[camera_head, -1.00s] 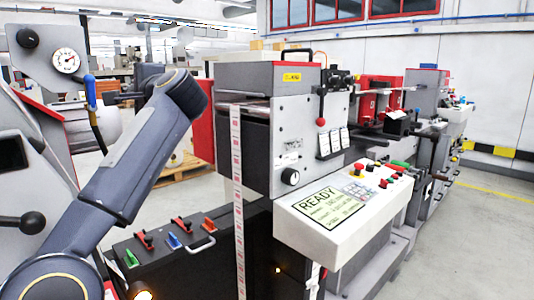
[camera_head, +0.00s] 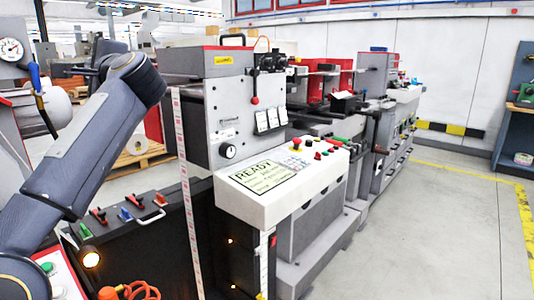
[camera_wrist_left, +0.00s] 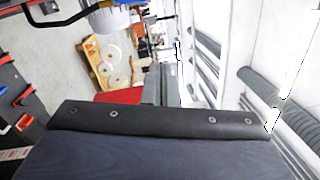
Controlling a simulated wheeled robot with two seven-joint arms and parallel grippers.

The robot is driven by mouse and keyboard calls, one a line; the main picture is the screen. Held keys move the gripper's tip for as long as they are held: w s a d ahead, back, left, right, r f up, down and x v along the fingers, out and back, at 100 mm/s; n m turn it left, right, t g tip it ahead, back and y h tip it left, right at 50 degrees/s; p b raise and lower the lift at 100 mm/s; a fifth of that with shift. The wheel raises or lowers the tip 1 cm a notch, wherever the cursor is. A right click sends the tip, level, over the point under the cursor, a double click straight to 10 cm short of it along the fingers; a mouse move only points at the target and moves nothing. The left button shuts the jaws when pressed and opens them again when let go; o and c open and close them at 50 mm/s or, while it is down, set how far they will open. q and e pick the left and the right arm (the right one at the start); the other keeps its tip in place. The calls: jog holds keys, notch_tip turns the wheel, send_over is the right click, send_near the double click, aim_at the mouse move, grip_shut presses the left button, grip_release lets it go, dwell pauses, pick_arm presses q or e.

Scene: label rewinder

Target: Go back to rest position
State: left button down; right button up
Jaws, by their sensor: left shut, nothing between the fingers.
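My left arm comes in from the left in the head view and bends at a dark elbow. My left gripper (camera_head: 74,72) is small and dark behind that elbow, shut and empty, in front of the machinery at the far left. Its fingertips are hard to make out. It looks apart from the label rewinder (camera_head: 230,110), which stands right of the arm with its white control panel reading READY (camera_head: 285,183). The wrist view is tilted sideways, and a dark padded surface with screws fills its lower part. My right gripper is in neither view.
A gauge (camera_head: 12,50) and a blue-handled lever (camera_head: 36,78) are close to the left arm. A black cabinet with coloured switches (camera_head: 150,240) stands below it. A wooden pallet (camera_head: 133,158) lies behind. Open floor (camera_head: 440,240) is at right, beside a blue bench (camera_head: 518,135).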

pick_arm(q)
jog(key=s+d+r+m+t+h, duration=0.45)
jog(key=m+t, duration=0.45)
jog(key=m, duration=0.8)
jog(key=s+d+f+m+t+h, duration=0.25)
jog(key=d+m+h, duration=0.4)
jog(key=m, duration=0.65)
jog(key=s+d+f+m+g+h, duration=0.1)
jog(key=s+f+m+g+h, duration=0.25)
jog(key=f+m, duration=0.5)
jog(key=s+d+f+m+g+h, duration=0.15)
jog(key=s+f+m+g, duration=0.35)
jog(key=f, duration=0.6)
jog(key=s+d+f+m+g+h, duration=0.15)
jog(key=s+f+m+h, duration=0.25)
jog(key=f+m, duration=0.5)
jog(key=s+f+m+g+y, duration=0.1)
jog(key=s+f+m+g, duration=0.3)
jog(key=s+f, duration=0.55)
jog(key=s+f+m+g, duration=0.35)
jog(key=s+f, duration=0.35)
jog(key=f, duration=0.6)
notch_tip(320, 180, up, 18)
jog(key=p, duration=1.7)
jog(key=shift+g, duration=0.4)
jog(key=shift+f, duration=0.1)
